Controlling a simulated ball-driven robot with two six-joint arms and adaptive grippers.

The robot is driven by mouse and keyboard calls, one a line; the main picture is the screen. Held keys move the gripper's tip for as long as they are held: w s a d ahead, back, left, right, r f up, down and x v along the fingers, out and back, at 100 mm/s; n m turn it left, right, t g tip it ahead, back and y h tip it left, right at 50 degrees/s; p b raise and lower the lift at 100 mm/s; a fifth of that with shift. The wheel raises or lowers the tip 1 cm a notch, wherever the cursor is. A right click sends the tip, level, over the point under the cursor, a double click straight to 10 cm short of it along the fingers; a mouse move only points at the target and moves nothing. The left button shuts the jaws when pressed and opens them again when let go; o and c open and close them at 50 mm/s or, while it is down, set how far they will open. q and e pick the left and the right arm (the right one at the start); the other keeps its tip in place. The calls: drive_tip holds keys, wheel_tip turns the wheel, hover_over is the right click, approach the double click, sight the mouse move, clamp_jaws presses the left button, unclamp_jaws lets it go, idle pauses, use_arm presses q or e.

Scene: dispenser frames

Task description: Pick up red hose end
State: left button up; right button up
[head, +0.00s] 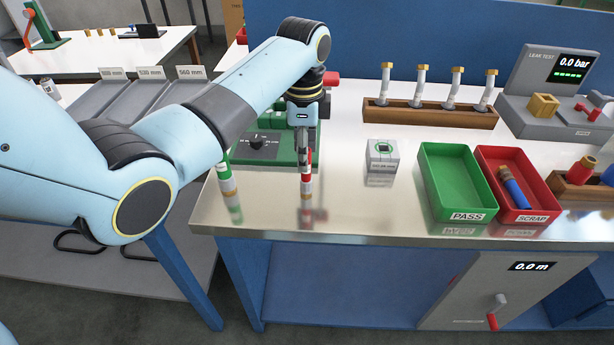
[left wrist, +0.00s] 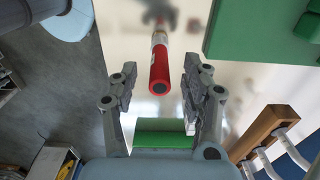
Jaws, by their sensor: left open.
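The red hose end (head: 306,187), red with a white band, is at the front left of the metal bench top. It also shows in the left wrist view (left wrist: 159,72), between the two fingers, with a gap on each side. My left gripper (head: 303,158) points down over it and is open, and the fingers are partly hidden behind the hose end and wrist in the head view. In the left wrist view, my left gripper (left wrist: 160,85) has its fingers spread wide. My right gripper is not in view.
A green-and-white hose end (head: 226,180) stands to the left. A green machine (head: 262,145) is behind the gripper. A labelled box (head: 382,155), green PASS tray (head: 455,216), red SCRAP tray (head: 527,216) and wooden rack (head: 430,115) are to the right. The front middle of the bench is clear.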

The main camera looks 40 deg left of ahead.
use_arm(q)
wheel_tip(320, 180, down, 5)
drive_tip(key=shift+w+d+r+p, duration=0.1)
drive_tip(key=shift+d+p, duration=0.05)
drive_tip(key=shift+p, duration=0.15)
drive_tip(key=shift+f, duration=0.2)
drive_tip(key=shift+c, duration=0.7)
drive_tip(key=c, duration=0.5)
clamp_jaws()
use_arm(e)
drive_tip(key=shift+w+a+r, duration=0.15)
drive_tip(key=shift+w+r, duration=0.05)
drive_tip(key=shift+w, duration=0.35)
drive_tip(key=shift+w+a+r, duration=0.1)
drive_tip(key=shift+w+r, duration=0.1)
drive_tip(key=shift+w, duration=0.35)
